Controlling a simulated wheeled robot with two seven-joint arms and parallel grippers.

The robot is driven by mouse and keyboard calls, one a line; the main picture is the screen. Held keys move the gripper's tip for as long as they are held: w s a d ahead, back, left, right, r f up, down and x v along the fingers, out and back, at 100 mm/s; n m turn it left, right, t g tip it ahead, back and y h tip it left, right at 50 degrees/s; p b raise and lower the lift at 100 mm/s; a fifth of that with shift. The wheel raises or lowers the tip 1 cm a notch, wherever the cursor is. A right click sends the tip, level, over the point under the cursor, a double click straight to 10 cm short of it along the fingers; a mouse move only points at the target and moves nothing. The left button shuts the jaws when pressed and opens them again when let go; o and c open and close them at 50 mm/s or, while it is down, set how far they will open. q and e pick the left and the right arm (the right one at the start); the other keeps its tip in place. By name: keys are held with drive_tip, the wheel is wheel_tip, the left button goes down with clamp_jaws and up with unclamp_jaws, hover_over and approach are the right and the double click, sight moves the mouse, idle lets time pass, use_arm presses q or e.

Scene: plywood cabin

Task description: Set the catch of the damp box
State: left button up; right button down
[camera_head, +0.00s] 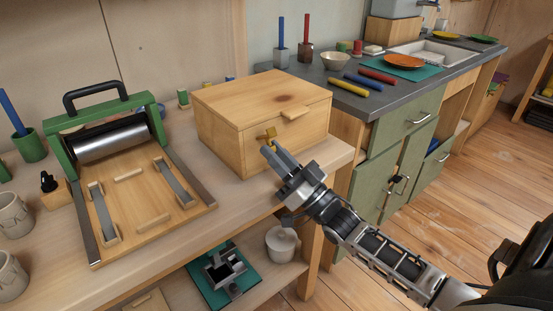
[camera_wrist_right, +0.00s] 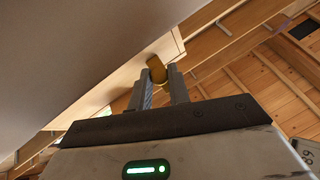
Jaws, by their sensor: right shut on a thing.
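The damp box (camera_head: 225,118) is a closed pale wooden box on the workbench, with a small wooden lip (camera_head: 295,113) at the front edge of its lid. A brass catch (camera_head: 270,131) sits on its front face, just under the lid. My right gripper (camera_head: 269,151) reaches up to the box front from the lower right, and its fingertips are at the catch. In the right wrist view its two fingers (camera_wrist_right: 165,75) are shut on the brass catch (camera_wrist_right: 158,70). The fingers partly hide the catch. My left gripper is not in view.
A green-framed roller press (camera_head: 150,206) stands left of the box on the workbench (camera_head: 235,212). Cups stand at the far left. Behind is a grey counter (camera_head: 345,98) with a bowl (camera_head: 335,61) and coloured rods. A lidded pot (camera_head: 281,246) sits on the shelf below.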

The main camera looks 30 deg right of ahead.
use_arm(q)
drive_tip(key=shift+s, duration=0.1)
use_arm(e)
drive_tip(key=c, duration=1.3)
unclamp_jaws()
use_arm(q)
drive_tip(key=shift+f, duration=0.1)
use_arm(e)
drive_tip(key=shift+f, duration=0.1)
use_arm(q)
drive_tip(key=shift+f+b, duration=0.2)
drive_tip(key=shift+b, duration=0.5)
use_arm(e)
drive_tip(key=v, duration=1.6)
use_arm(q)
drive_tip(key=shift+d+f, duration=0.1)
use_arm(e)
drive_tip(key=shift+a+h, duration=0.15)
drive_tip(key=shift+h, duration=0.15)
